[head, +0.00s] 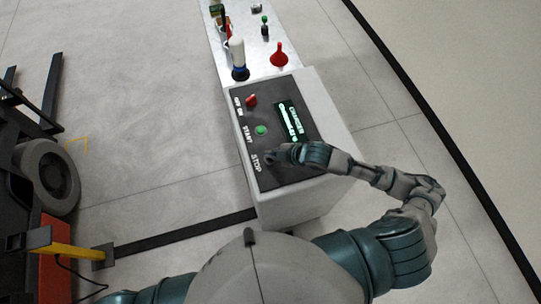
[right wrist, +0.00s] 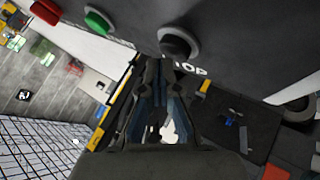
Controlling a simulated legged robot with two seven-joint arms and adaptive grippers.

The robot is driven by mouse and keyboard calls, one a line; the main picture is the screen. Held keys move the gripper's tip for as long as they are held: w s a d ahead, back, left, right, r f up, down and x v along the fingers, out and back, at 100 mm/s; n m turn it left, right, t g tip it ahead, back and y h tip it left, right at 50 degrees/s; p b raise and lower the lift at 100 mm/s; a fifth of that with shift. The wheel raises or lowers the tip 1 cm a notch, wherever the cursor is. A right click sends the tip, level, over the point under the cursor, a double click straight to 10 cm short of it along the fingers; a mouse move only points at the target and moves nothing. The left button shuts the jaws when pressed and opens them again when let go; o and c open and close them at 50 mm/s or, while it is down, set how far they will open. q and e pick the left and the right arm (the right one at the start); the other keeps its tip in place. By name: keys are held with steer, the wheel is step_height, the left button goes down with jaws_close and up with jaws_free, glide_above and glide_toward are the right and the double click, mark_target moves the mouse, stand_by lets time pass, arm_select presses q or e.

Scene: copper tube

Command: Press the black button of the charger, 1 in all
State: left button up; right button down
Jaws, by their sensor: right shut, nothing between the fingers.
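The charger (head: 310,200) is a light grey box with a dark sloping panel and a lit green display. The panel carries a red switch (head: 251,100), a green START button (head: 261,130) and the STOP label. My right gripper (head: 270,157) is shut and empty, its tips over the STOP spot. In the head view it hides the black button. In the right wrist view the black button (right wrist: 178,42) sits just beyond the shut fingertips (right wrist: 160,64), beside the green button (right wrist: 97,22). I cannot tell whether the tips touch it. My left gripper is out of view.
A forklift (head: 45,175) stands at left. Open floor lies between it and the charger.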

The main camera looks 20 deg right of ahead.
steer(key=shift+f, duration=0.5)
stand_by(0.4)
stand_by(0.3)
steer(key=shift+r+p, duration=0.95)
steer(key=shift+p, duration=0.15)
step_height(320, 180, up, 5)
steer(key=p, duration=0.6)
stand_by(0.3)
